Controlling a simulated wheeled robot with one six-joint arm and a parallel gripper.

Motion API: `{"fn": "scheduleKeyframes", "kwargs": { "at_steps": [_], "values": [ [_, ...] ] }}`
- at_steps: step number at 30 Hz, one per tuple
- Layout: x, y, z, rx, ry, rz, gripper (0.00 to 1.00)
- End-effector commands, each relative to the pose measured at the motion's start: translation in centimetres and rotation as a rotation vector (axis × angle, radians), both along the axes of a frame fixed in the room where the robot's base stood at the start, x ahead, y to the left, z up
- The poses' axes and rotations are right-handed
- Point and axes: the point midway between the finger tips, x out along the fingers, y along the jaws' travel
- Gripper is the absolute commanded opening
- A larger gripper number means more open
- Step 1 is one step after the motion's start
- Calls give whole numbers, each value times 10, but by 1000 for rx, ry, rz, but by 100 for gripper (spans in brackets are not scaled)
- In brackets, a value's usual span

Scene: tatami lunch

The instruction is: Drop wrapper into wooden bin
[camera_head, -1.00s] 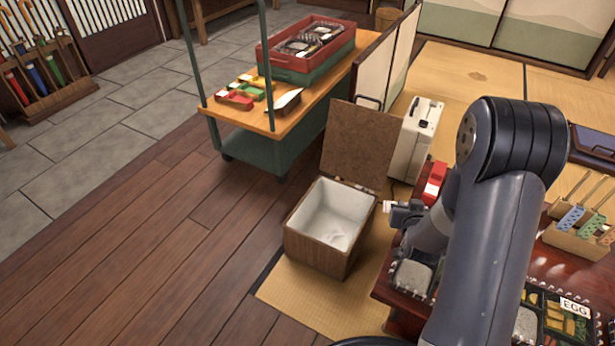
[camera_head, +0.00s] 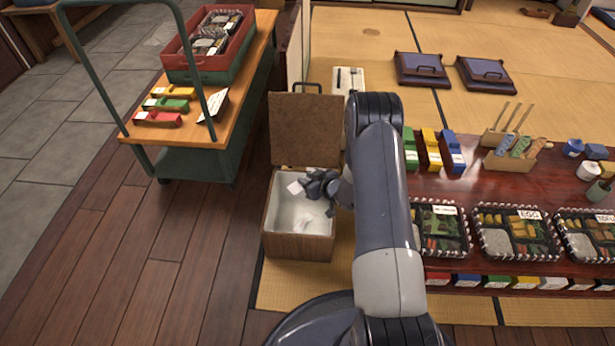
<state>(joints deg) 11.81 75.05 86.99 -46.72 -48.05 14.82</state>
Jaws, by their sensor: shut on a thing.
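The wooden bin (camera_head: 284,246) stands open on the tatami edge, its brown lid (camera_head: 304,128) raised at the back. Its inside has a white liner, with something pale and crumpled at the bottom. My gripper (camera_head: 305,188) is over the bin's opening, pointing left. It is shut on a small white wrapper (camera_head: 295,188), which sticks out at the fingertips above the liner. My arm hides the bin's right side in part.
A low red table (camera_head: 471,184) with packed lunch boxes (camera_head: 510,231) and colored packets lies to the right. A trolley (camera_head: 181,166) with a red crate (camera_head: 177,63) stands at the back left. The wooden floor left of the bin is clear.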

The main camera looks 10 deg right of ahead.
Motion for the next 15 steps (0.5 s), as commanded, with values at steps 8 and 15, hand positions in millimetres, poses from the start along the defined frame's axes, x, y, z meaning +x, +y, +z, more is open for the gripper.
{"fn": "scheduleKeyframes", "kwargs": {
  "at_steps": [8,15],
  "values": [
    [0,0,-19,1,3,14,6],
    [0,0,-47,0,1,13,6]
  ]
}}
